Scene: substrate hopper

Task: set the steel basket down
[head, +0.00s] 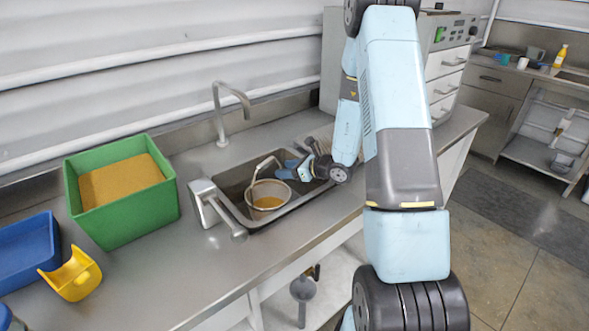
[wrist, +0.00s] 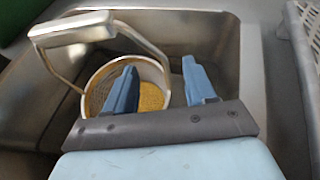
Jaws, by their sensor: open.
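The steel basket (head: 267,201) sits in the sink (head: 236,207), with yellow-brown material at its bottom. Its bent handle rises from the rim. In the wrist view the basket (wrist: 90,95) is at the left of the sink basin, its handle grip (wrist: 72,30) standing above it. My gripper (head: 287,171) is over the sink at the basket's right side.
A green bin (head: 120,228) of yellow-brown material, a blue tray (head: 28,252) and a yellow scoop (head: 72,275) stand on the counter at left. A tall faucet (head: 220,115) is behind the sink, a steel fixture (head: 208,203) at its left. A white rack (wrist: 305,45) borders the sink's right.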

